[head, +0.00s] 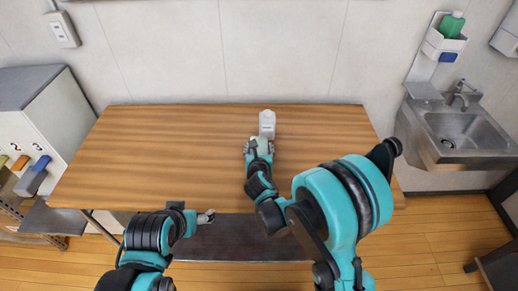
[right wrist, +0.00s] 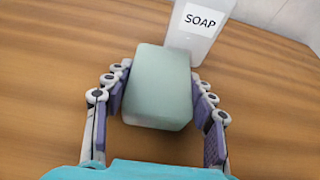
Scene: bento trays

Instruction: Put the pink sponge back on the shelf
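No pink sponge shows in either view. A pale green block (right wrist: 158,90), sponge-like in shape, is between the fingers of my right gripper (right wrist: 160,95). The fingers lie along both its sides; whether they press on it I cannot tell. In the head view my right gripper (head: 258,147) is over the middle of the table, just in front of the white soap bottle (head: 267,121). My left gripper (head: 206,217) is at the table's front edge, small and partly hidden, with nothing visible in it. A low shelf (head: 12,205) stands at the far left.
The wooden table (head: 150,150) is mostly bare. A white cabinet (head: 45,120) with numbers and coloured items on its front stands left. A sink (head: 462,130) is at right, with a wall holder (head: 443,45) carrying a green bottle and a blue item.

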